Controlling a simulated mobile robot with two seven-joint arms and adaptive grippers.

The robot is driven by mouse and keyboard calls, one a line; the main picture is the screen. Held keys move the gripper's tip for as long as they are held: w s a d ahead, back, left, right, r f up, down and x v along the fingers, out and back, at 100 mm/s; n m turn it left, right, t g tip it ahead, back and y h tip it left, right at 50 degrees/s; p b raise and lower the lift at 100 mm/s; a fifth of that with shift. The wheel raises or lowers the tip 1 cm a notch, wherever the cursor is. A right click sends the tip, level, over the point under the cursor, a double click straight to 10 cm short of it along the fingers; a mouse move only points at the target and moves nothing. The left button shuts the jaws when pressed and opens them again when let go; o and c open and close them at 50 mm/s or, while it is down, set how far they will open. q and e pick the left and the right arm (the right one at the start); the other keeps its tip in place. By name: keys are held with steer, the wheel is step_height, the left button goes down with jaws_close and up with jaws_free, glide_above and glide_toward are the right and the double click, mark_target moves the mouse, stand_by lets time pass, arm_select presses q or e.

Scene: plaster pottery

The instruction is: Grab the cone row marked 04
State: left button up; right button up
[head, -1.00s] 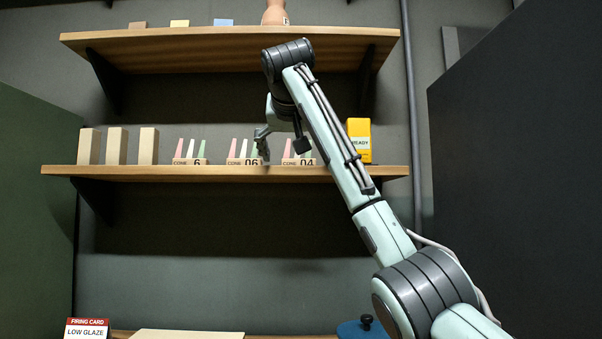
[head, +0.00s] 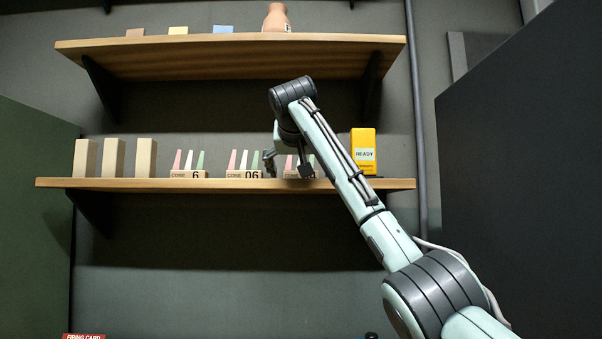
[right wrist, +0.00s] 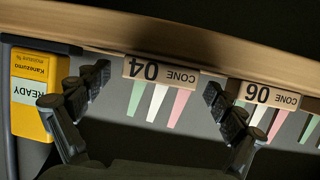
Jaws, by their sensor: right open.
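The cone row marked 04 (head: 292,174) stands on the lower shelf, partly hidden by my right arm in the head view. My left gripper is not in view.
Cone row 06 (head: 243,174) stands close left of row 04, and a right-wrist-view finger overlaps its edge. Row 6 (head: 188,174) and tan blocks (head: 114,158) are further left. A yellow READY box (head: 363,150) stands to the right. The upper shelf (head: 230,52) hangs above.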

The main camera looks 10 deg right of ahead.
steer(key=shift+w+d+f, duration=0.1)
steer(key=shift+w, duration=0.05)
steer(key=c, duration=1.3)
steer(key=shift+c, duration=0.2)
